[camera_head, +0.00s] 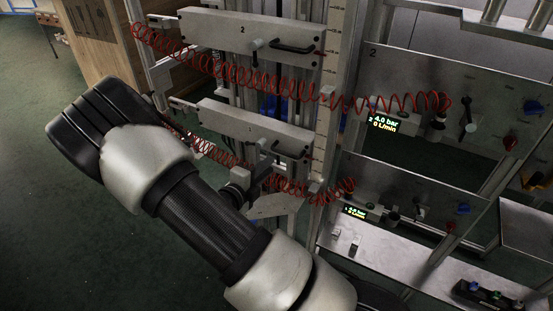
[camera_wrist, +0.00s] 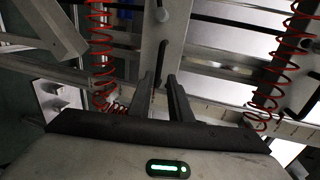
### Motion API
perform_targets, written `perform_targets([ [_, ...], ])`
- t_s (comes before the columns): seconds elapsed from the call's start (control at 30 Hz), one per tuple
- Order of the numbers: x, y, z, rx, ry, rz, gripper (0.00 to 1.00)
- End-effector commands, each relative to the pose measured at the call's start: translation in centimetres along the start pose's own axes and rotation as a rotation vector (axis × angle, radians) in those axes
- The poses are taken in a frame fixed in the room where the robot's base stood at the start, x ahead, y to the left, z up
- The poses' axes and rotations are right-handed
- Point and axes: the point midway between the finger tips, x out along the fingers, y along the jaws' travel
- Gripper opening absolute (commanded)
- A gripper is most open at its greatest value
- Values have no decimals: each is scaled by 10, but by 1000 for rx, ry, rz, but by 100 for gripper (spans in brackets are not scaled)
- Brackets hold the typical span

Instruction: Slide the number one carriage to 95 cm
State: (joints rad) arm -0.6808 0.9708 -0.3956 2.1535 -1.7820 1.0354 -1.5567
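The number one carriage (camera_head: 250,126) is the lower grey plate on the vertical frame in the head view, marked 1. In the wrist view the plate (camera_wrist: 172,45) shows with the knob (camera_wrist: 163,15) and a dark bar, likely the handle (camera_wrist: 160,73). My gripper (camera_wrist: 162,80) is open, its two fingers apart with the bar's end near or between the tips; contact cannot be told. In the head view my gripper (camera_head: 266,178) is just below the carriage. The scale (camera_head: 336,60) on the upright is unreadable.
The number two carriage (camera_head: 245,35) stands above on the same frame. Red coiled hoses (camera_head: 220,68) run to panels at right. Open green floor (camera_head: 50,220) lies at left.

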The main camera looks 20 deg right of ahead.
Motion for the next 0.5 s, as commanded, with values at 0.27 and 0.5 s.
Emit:
perform_targets([
  [0.27,-51,0,1,1,-2,0,18],
  [0.5,-62,-1,0,1,1,-2,18],
])
